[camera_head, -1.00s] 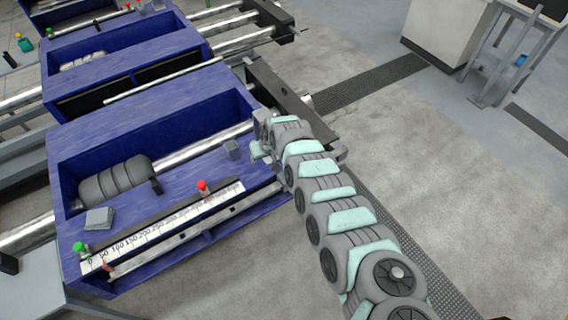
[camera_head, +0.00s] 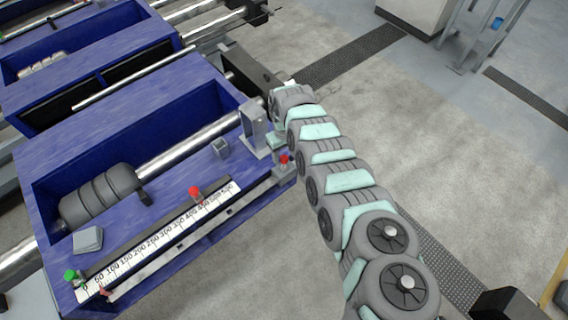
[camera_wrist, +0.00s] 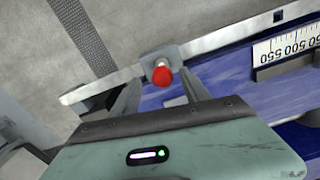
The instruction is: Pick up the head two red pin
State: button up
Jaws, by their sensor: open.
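One red pin (camera_head: 284,160) stands at the right end of the nearest blue table's front rail, just beyond the ruler, close to my gripper (camera_head: 264,148). In the wrist view this red pin (camera_wrist: 162,77) sits on a small grey block, between the tips of my open gripper (camera_wrist: 160,88) as seen in the picture. I cannot tell whether the fingers are level with it or above it. A second red pin (camera_head: 195,192) stands along the ruler, left of my gripper. The frames do not label which pin belongs to head two.
The ruler (camera_head: 160,240) runs along the front of the blue table (camera_head: 170,190). A green pin (camera_head: 71,275) is at its left end.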

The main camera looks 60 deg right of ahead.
aim_at(284, 166)
jog(key=f, duration=0.1)
jog(key=f+b, duration=0.1)
jog(key=f, duration=0.1)
jog(key=shift+a+f, duration=0.25)
jog(key=shift+a, duration=0.1)
jog(key=shift+d+f+b, duration=0.1)
jog(key=shift+f+b, duration=0.25)
jog(key=shift+f, duration=0.1)
jog(key=shift+c, duration=0.2)
grip_shut()
